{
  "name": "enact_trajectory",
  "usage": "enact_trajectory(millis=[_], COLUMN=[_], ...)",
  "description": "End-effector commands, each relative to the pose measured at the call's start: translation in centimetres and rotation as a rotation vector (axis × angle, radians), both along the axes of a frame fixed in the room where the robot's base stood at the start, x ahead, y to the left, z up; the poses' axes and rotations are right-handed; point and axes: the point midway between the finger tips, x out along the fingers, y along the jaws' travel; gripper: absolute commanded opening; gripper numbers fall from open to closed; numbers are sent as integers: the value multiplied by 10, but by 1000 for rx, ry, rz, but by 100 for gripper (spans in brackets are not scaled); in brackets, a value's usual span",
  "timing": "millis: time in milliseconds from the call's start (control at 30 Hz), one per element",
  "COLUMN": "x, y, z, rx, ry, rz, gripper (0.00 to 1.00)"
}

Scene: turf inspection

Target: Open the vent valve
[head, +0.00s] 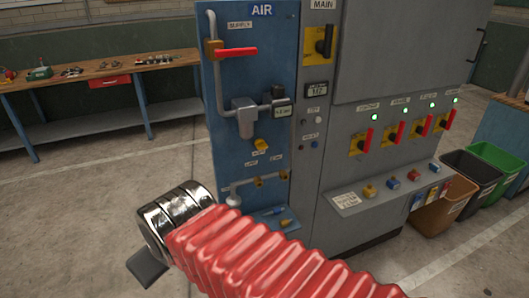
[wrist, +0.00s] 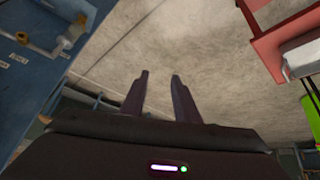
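The blue AIR panel (head: 272,60) stands left of the grey cabinet in the head view. A red lever (head: 236,52) sits under its SUPPLY label. A small yellow valve knob (head: 261,145) is lower on the panel, with a label beneath too small to read surely; I cannot confirm it is the vent valve. A lower pipe (head: 238,186) with brass fittings runs below. The blue panel's edge and pipe (wrist: 40,45) show at the left in the wrist view. My gripper (wrist: 160,76) is open and empty, fingers apart over bare floor. In the head view my sleeved arm hides most of it.
The grey cabinet (head: 390,60) carries several red levers and green lamps, with a button shelf (head: 385,190) below. Bins (head: 445,195) stand at the right. A wooden workbench (head: 130,72) with small parts is at the back left. The floor (head: 80,220) left of the panel is clear.

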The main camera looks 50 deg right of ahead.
Motion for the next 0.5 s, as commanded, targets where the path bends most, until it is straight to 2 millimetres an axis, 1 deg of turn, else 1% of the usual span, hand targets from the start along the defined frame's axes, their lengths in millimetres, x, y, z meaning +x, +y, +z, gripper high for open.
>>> enact_trajectory(millis=[33,167,200,267,300,467,500], x=[9,37,45,55,62,80,83], y=[-15,-57,-71,-92,-106,-162,-176], z=[-3,-4,-5,-5,-5,-7,-7], rx=[-30,-142,-182,-241,-282,-442,-482], ry=[-15,-77,-96,-120,-136,-183,-193], rz=[-9,-3,2,13,19,55,66], gripper=[28,28,28,28,28,28,28])
